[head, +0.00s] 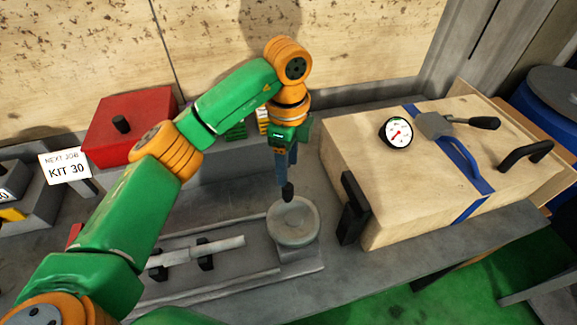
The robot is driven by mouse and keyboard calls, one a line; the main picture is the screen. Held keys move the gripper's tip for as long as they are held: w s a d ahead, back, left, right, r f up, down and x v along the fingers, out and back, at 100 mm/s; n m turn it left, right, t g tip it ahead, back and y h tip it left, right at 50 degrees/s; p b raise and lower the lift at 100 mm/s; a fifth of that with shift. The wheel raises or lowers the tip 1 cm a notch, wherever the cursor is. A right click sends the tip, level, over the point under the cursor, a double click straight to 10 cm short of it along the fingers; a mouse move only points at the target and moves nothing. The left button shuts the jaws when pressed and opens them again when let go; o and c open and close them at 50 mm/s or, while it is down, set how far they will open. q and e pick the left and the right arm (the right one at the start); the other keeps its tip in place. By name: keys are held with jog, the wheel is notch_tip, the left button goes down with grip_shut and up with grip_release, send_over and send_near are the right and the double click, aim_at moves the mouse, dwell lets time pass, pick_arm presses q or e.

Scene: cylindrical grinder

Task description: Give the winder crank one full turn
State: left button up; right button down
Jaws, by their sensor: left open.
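A grey block on the crate's blue strap carries a short lever with a black grip (485,122); this looks like the winder crank. My left gripper (287,190) points down near the middle of the head view, well left of the crank and apart from it. It is open with nothing seen in it, and shows nearly edge-on. Its black tip appears over the back rim of a grey round disc (293,226); I cannot tell whether they touch. My right gripper is not in view.
The wooden crate (400,185) has a dial gauge (396,132), black handles (526,153) and the blue strap (460,160). A grey tray (215,288) holds a shaft on supports. A red box (128,118) and a KIT 30 sign (65,167) stand left. A wooden wall is behind.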

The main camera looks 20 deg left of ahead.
aim_at(288, 185)
pick_arm(q)
jog(key=f, duration=0.1)
jog(key=s+f, duration=0.1)
jog(key=f, duration=0.3)
jog(key=shift+s+d+f+p, duration=0.1)
jog(key=shift+s+d+p, duration=0.2)
jog(key=shift+s+p, duration=0.1)
jog(key=shift+f, duration=0.35)
jog(key=shift+w+a+f, duration=0.15)
jog(key=shift+w+f, duration=0.1)
jog(key=shift+w, duration=0.1)
grip_shut()
